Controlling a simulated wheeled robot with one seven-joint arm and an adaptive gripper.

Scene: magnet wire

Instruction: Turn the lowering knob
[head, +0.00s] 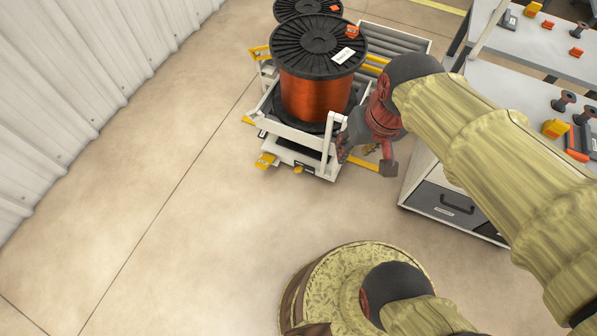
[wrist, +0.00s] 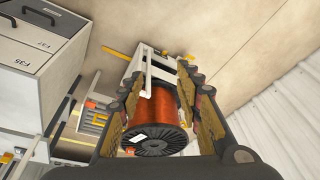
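A white lift cart (head: 288,152) holds a large spool of copper-orange wire (head: 312,97) with black flanges. On the cart's front near the floor are a yellow pedal-like part (head: 265,160) and a small yellow-orange knob-like part (head: 299,169); I cannot tell for sure which is the lowering knob. My gripper (head: 367,160) hangs at the cart's front right corner, apart from both parts. In the wrist view its two fingers (wrist: 163,78) are spread with nothing held between them; the spool (wrist: 158,110) and the cart's white frame (wrist: 160,73) show beyond.
A grey drawer cabinet (head: 445,205) and worktables with small spools (head: 565,100) stand to the right. A second spool (head: 305,8) and a roller conveyor (head: 400,40) are behind the cart. A corrugated wall (head: 80,80) is at left. The floor left of and before the cart is clear.

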